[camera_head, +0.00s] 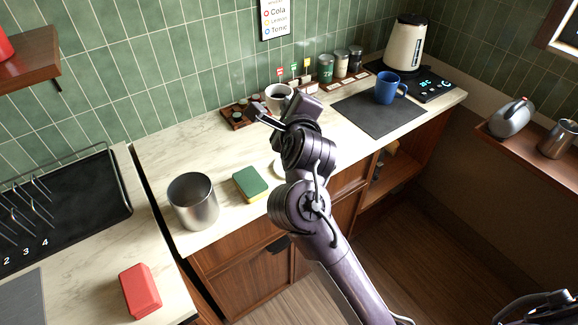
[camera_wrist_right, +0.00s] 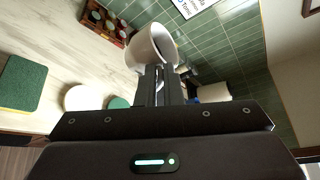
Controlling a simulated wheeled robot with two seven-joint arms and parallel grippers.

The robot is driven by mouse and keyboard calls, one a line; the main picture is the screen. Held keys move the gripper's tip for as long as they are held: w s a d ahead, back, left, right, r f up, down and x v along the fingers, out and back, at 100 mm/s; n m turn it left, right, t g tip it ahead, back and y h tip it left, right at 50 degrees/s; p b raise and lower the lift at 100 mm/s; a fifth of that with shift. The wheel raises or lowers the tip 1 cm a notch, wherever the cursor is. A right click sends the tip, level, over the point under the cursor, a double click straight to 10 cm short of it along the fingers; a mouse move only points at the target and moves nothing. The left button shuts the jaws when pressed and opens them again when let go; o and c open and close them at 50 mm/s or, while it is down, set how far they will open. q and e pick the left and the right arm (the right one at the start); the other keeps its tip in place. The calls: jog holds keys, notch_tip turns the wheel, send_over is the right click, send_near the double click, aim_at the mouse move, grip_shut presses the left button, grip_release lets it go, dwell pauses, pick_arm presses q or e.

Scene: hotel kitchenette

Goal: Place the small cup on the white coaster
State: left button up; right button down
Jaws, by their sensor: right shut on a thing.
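The small white cup (camera_head: 279,92) is at the back of the counter, in front of the tiled wall. My right gripper (camera_head: 270,113) is shut on it. In the right wrist view the cup (camera_wrist_right: 146,48) is at the tips of the closed fingers (camera_wrist_right: 160,82), its opening facing up and to the right of the picture. Whether it clears the counter is hard to tell. The white coaster (camera_wrist_right: 82,98) lies bare beside a green disc (camera_wrist_right: 118,102). In the head view only a sliver of the coaster (camera_head: 279,170) shows behind my arm. My left gripper is not in view.
A wooden tray (camera_head: 236,118) stands left of the cup. A sponge (camera_head: 250,184) and a metal canister (camera_head: 192,202) stand at the counter's front left. Labelled jars (camera_head: 326,68) line the wall. A blue mug (camera_head: 387,88) stands on a dark mat (camera_head: 378,118).

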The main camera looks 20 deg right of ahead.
notch_tip(320, 180, down, 20)
jog(key=p, duration=0.2)
jog(key=shift+r+p, duration=0.25)
jog(key=shift+p, duration=0.1)
jog(key=shift+f, duration=0.2)
jog(key=c, duration=1.6)
grip_release()
jog(key=shift+o, duration=0.2)
